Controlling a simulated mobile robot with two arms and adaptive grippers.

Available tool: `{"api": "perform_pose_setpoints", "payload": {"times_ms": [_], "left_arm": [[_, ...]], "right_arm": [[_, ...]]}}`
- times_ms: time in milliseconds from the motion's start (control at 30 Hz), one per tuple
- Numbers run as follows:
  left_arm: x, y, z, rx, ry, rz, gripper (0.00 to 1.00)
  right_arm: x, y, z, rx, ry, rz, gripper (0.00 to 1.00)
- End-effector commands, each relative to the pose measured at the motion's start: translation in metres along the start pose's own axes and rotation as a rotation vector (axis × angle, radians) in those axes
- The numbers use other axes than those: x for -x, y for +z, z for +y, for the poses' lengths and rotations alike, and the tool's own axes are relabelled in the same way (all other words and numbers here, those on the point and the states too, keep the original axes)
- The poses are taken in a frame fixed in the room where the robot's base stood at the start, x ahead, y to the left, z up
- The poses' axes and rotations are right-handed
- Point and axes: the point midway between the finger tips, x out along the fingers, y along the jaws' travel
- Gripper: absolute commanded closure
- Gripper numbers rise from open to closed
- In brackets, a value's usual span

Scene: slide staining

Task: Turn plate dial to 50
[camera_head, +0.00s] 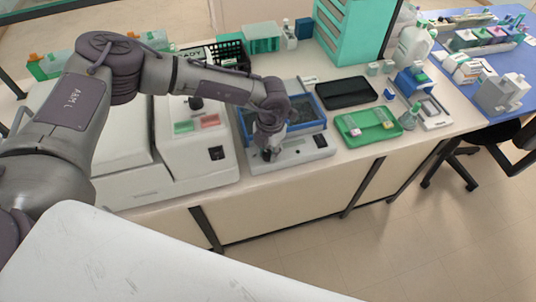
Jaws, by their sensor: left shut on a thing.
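The hot plate (290,157) is a pale grey unit with a blue-rimmed tray (312,128) on top, standing near the front edge of the bench. My left gripper (269,154) points down at the left part of its front panel. It is shut on the plate dial, which the fingers mostly hide. I cannot read the dial's setting. A small dark window shows at the right of the front panel. My right gripper is not in view.
A large white machine (185,175) stands close on the left. Teal drawers (345,40) stand behind. The floor in front is clear.

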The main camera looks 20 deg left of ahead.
Motion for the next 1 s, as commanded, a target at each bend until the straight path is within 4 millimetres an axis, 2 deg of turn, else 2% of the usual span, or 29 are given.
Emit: {"api": "perform_pose_setpoints", "payload": {"times_ms": [33,600,1000], "left_arm": [[-0.004,0.001,0.001,-0.042,0.0,-0.007,1.0],[-0.004,0.001,0.001,-0.566,0.002,-0.033,1.0],[-0.001,0.0,0.0,-0.795,0.002,-0.043,1.0]], "right_arm": [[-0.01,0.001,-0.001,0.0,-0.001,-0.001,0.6],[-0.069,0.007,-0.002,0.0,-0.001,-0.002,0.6],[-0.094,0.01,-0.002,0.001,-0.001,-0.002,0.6]]}}
